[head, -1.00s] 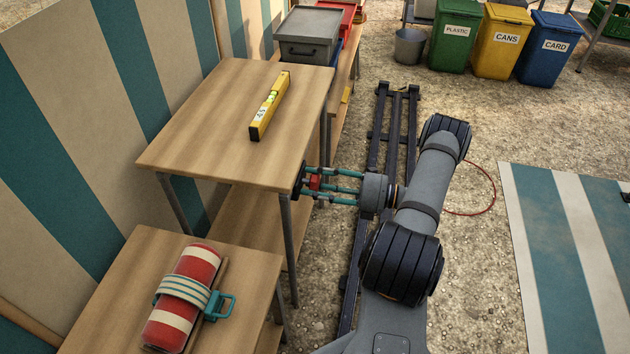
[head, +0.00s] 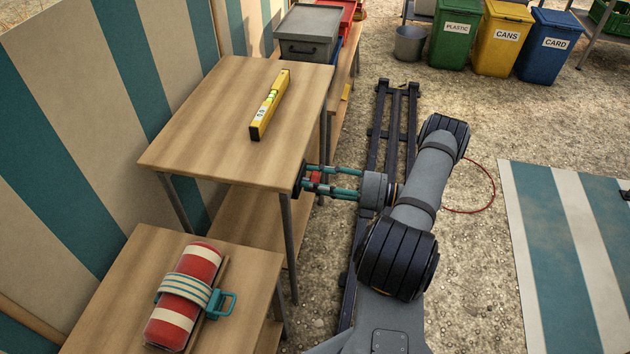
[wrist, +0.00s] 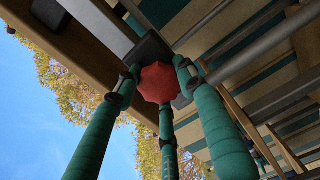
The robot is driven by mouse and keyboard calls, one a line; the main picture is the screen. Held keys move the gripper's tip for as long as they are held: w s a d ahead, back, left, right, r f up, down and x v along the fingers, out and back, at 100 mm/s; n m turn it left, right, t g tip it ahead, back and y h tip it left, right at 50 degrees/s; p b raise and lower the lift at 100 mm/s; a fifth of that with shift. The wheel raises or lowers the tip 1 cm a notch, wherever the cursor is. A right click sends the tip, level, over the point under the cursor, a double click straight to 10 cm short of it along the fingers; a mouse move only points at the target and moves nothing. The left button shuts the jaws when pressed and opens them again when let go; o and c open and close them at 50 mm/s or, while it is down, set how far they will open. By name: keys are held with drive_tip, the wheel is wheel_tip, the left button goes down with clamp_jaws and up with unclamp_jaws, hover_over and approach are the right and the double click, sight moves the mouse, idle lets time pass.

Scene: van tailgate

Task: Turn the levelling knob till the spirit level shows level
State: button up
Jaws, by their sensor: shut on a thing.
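The yellow spirit level (head: 269,104) lies on the wooden table top (head: 205,125) in the head view. Its bubble is too small to read. The red levelling knob (wrist: 159,82) is at the table's edge, in front of a dark mount (wrist: 150,50), in the wrist view. Only a bit of the knob (head: 316,178) shows in the head view. My gripper (head: 318,180) reaches in from the right below the table top. Its teal fingers, also in the wrist view (wrist: 160,85), are shut around the knob.
A lower table (head: 115,275) with a strapped red and white cylinder (head: 187,295) stands at the front left. A grey box (head: 305,35) is behind the level's table. Bins (head: 495,40) stand at the back right.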

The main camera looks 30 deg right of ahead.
drive_tip(key=shift+s+a+f, duration=0.15)
drive_tip(key=shift+a, duration=0.05)
drive_tip(key=o, duration=0.8)
drive_tip(key=shift+o, duration=1.3)
drive_tip(key=shift+o, duration=0.6)
drive_tip(key=shift+d, duration=0.1)
drive_tip(key=v, duration=1.2)
